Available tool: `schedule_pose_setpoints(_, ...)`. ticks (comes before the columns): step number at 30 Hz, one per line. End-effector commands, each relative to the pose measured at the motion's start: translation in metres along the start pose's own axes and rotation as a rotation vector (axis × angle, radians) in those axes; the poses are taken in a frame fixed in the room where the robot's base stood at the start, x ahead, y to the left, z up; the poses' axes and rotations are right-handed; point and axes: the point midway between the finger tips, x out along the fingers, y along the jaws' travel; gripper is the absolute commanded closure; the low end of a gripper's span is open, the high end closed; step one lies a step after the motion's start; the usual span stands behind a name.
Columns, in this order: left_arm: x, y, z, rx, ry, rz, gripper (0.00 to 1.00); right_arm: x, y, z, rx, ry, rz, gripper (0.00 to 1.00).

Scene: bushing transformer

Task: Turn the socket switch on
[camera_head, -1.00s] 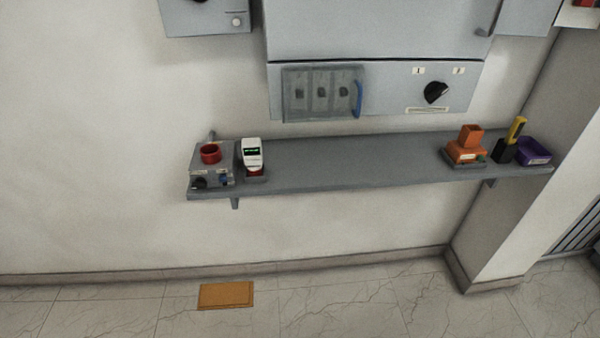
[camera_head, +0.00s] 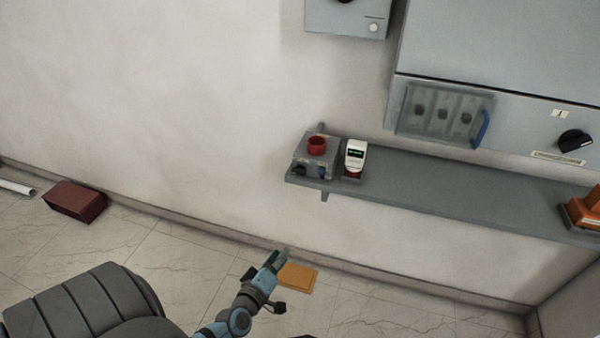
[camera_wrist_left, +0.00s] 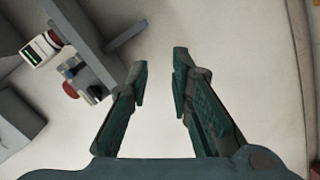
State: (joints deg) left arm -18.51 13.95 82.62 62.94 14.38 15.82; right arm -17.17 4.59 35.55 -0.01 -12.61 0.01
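The grey socket box (camera_head: 314,168) stands at the left end of the wall shelf, with a red round socket (camera_head: 317,143) on top. A small black knob (camera_head: 299,170) and a blue part (camera_head: 322,172) are on its front. My left gripper (camera_head: 272,264) is below and left of the box in the head view, apart from it. In the left wrist view its two fingers (camera_wrist_left: 160,62) are spread with nothing between them. The box (camera_wrist_left: 90,78) is there at upper left, seen tilted, beside the left finger. My right gripper is out of view.
A white handheld meter (camera_head: 355,155) stands right of the box on the grey shelf (camera_head: 450,187). A panel with a blue handle (camera_head: 481,128) hangs above. An orange item (camera_head: 582,212) sits at the right. A dark red box (camera_head: 75,201) lies on the floor.

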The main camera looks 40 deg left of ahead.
Motion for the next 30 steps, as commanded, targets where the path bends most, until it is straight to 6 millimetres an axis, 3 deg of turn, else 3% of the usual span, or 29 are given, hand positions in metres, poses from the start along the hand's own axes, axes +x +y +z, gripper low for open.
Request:
schedule_pose_setpoints(1,0.002,0.043,-0.029,-0.148,0.067,0.082,0.80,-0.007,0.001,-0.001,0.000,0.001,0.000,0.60)
schedule_pose_setpoints(3,0.000,0.087,-0.062,-0.355,0.136,0.174,0.80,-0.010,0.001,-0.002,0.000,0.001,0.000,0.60)
schedule_pose_setpoints(6,-0.001,0.115,-0.084,-0.516,0.173,0.236,0.80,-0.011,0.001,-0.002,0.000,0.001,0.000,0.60)
schedule_pose_setpoints(11,0.024,0.122,-0.092,-0.540,0.179,0.245,0.80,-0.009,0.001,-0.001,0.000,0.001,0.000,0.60)
schedule_pose_setpoints(21,0.114,0.135,-0.112,-0.535,0.180,0.242,0.80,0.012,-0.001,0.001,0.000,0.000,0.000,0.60)
schedule_pose_setpoints(25,0.130,0.138,-0.116,-0.534,0.178,0.241,0.80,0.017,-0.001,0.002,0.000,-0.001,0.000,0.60)
schedule_pose_setpoints(30,0.135,0.141,-0.117,-0.533,0.177,0.240,0.80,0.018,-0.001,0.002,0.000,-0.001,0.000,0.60)
